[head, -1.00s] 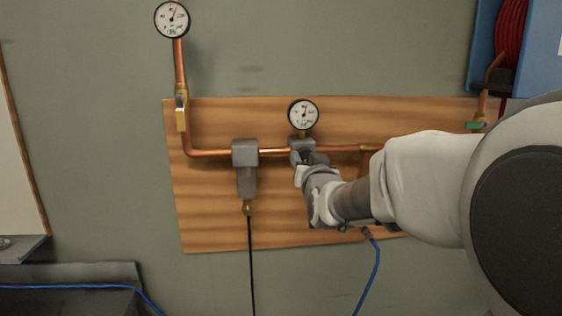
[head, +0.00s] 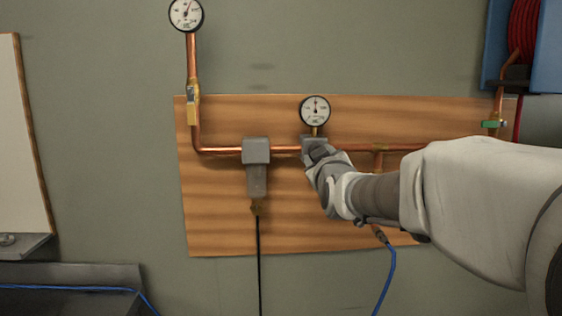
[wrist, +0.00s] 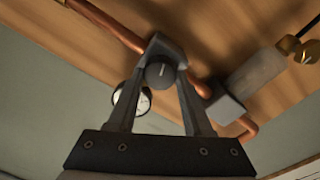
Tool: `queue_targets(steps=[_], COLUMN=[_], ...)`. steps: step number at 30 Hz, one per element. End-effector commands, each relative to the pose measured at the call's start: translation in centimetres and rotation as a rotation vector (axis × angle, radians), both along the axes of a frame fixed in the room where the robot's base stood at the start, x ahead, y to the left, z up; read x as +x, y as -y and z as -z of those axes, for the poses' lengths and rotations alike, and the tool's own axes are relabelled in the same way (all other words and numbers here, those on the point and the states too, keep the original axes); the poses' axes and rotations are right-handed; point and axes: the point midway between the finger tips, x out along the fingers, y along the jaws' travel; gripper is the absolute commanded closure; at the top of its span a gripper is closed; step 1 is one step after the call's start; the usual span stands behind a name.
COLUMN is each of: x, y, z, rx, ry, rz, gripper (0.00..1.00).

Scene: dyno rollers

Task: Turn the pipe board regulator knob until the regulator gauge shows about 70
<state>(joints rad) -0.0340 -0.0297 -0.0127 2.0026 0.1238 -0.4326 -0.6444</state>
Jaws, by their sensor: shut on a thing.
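The regulator (head: 313,141) sits on the copper pipe of the wooden pipe board (head: 215,225). Its dark round knob (wrist: 160,74) shows between my fingers in the wrist view, with a pale mark on its face. My gripper (head: 320,155) is shut on the knob, and it also shows in the wrist view (wrist: 163,80). The white-faced regulator gauge (head: 315,110) stands just above the regulator. Its needle points about straight up; the numbers are too small to read. In the wrist view the gauge (wrist: 143,104) is partly hidden behind a finger.
A grey filter (head: 256,165) hangs from the pipe left of my gripper. A second gauge (head: 186,14) tops the pipe at upper left, above a brass valve (head: 193,104). A blue hose (head: 388,270) hangs below my arm. A blue hose reel (head: 548,50) is at upper right.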

Motion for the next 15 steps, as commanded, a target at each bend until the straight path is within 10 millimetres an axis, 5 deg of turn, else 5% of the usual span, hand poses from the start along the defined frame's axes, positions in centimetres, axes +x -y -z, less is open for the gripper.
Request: queue_targets(steps=[15], x=[0.00], y=[0.01], z=[0.04], rx=[-0.061], ry=[-0.001], rz=[0.000], gripper=[1.00])
